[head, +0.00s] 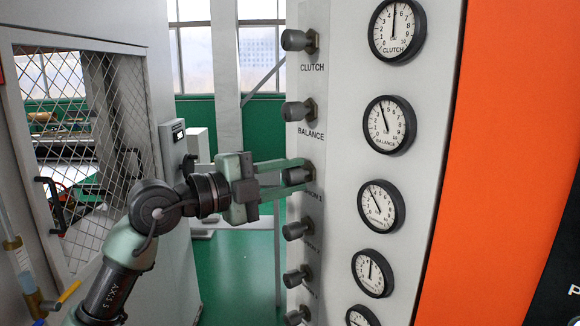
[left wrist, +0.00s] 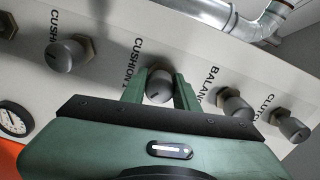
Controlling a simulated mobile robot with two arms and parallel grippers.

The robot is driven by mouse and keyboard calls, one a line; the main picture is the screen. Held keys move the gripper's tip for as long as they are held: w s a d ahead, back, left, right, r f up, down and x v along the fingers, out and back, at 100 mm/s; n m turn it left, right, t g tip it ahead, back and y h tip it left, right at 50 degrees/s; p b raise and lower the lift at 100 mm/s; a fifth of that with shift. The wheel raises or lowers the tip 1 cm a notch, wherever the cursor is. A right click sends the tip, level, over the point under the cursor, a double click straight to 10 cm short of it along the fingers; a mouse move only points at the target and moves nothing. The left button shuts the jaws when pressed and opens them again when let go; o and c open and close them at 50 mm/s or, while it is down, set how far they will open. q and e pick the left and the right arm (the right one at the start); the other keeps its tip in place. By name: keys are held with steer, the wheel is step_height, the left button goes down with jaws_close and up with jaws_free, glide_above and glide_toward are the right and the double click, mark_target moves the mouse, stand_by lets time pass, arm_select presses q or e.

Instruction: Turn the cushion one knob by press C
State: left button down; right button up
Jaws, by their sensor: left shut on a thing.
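The press panel (head: 342,60) carries a column of grey knobs with a column of round gauges beside it. The cushion one knob (head: 296,176) is the third from the top, below the balance knob (head: 297,110) and the clutch knob (head: 297,40). My left gripper (head: 300,172) is shut on it, one finger on each side. In the left wrist view the cushion one knob (left wrist: 159,88) sits between the green fingers. Its label is partly hidden in the head view. The cushion one gauge (head: 381,207) has its needle tilted up and left. My right gripper is out of view.
More knobs lie close below, the nearest one (head: 296,230) just under the gripper. A mesh door (head: 100,150) stands at the left. A large orange panel (head: 510,130) is at the right. Green floor (head: 245,265) is open behind the arm.

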arm_select(q)
steer(key=shift+n+p, duration=0.35)
steer(key=shift+n, duration=0.25)
steer(key=shift+f, duration=0.1)
steer(key=c, duration=1.1)
jaws_free()
steer(key=shift+o, duration=0.2)
steer(key=shift+s+a+f, duration=0.1)
steer(key=shift+s+a, duration=0.15)
steer(key=shift+a, duration=0.2)
steer(key=b+v, duration=0.3)
steer(key=v, duration=0.3)
steer(key=shift+s+a, duration=0.2)
steer(key=shift+a, duration=0.15)
stand_by(0.4)
